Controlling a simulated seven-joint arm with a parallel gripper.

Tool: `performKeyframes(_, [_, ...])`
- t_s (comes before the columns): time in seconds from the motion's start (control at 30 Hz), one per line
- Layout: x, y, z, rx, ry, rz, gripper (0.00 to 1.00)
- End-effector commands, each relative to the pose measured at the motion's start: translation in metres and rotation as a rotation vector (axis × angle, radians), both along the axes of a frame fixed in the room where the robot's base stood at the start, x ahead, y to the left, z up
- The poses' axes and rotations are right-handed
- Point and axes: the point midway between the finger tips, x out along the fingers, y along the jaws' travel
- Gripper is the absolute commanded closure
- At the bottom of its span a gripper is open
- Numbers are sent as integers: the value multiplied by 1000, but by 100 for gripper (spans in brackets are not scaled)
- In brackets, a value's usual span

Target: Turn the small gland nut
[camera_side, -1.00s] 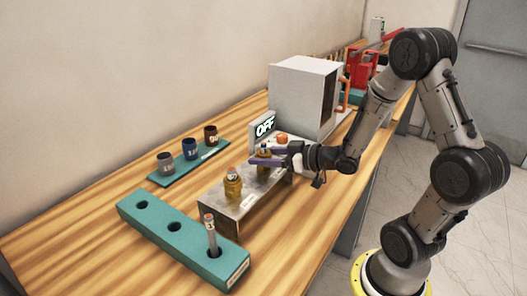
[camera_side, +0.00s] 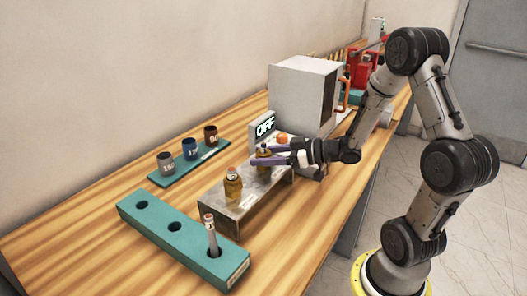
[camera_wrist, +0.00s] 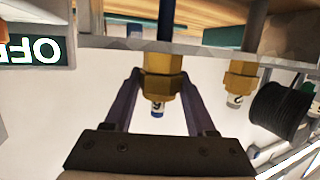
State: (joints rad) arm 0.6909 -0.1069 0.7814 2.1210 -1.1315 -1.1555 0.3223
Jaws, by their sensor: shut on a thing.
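Two brass gland nuts stand on the grey metal box (camera_side: 222,208) on the bench. My gripper (camera_side: 262,158) is at the rear gland nut (camera_side: 263,151), its purple fingers on either side of it. In the wrist view the fingers (camera_wrist: 158,88) close around this brass hex nut (camera_wrist: 160,62), and a pale numbered cable end sticks out of it (camera_wrist: 157,109). The gripper is shut on this nut, which stays seated on the box. The front gland nut (camera_side: 233,188) is free, with a pale cable end in its top; it also shows in the wrist view (camera_wrist: 240,82).
A sign (camera_side: 264,129) reading OFF stands just behind the gripped nut, with an orange knob (camera_side: 282,139) beside it. A grey cabinet (camera_side: 298,95) is behind. A teal holder (camera_side: 165,243) with one cable end (camera_side: 210,232) and a rack of three cups (camera_side: 190,148) are left.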

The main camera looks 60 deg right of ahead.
Motion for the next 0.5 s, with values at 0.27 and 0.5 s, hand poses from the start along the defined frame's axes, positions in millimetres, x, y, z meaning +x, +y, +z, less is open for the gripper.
performKeyframes(0.27, [1, -1, 0, -1, -2, 31, 100])
performKeyframes(0.5, [1, -1, 0, -1, -1, 173, 100])
